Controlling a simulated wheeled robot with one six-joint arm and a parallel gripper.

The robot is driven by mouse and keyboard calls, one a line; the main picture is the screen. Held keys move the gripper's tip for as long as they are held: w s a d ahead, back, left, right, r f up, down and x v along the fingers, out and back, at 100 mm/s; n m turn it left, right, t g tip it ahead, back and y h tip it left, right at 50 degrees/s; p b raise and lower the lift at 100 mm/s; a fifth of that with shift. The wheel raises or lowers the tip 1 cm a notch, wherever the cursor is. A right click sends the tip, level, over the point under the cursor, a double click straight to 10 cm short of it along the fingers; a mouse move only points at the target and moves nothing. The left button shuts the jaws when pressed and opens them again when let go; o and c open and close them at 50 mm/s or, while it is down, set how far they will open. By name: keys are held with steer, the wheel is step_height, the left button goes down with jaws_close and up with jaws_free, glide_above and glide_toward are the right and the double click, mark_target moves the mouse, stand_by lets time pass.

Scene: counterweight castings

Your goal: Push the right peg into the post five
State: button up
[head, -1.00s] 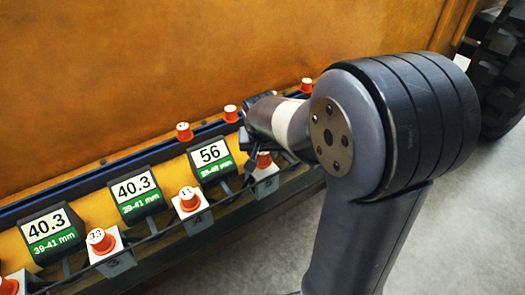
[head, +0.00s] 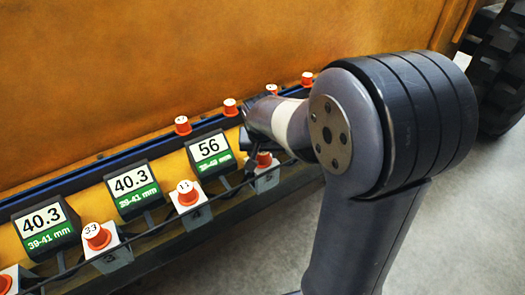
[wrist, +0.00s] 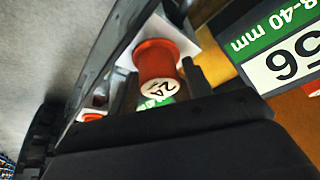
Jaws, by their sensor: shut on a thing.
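My gripper (wrist: 161,88) is shut on an orange-red peg (wrist: 158,62), its dark fingers on either side of it. The peg's pale end carries a handwritten number that looks like 24. Behind the peg is a white block of a post (wrist: 185,40). In the head view the same peg (head: 264,158) stands at the white post (head: 266,180) beside the display reading 56 (head: 211,149). My wrist partly covers this spot. I cannot tell how deep the peg sits, and the post's number is not readable.
Other posts carry orange pegs marked 11 (head: 187,193) and 33 (head: 97,236). Two displays read 40.3 (head: 130,182). A back row of orange pegs (head: 183,125) stands along the dark blue rail. A dark cable runs along the front. Grey floor is free at the right.

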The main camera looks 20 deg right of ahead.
steer(key=o, duration=1.1)
steer(key=v, duration=1)
steer(key=shift+s+a+r, duration=0.1)
steer(key=shift+s+r, duration=0.1)
steer(key=shift+r, duration=0.15)
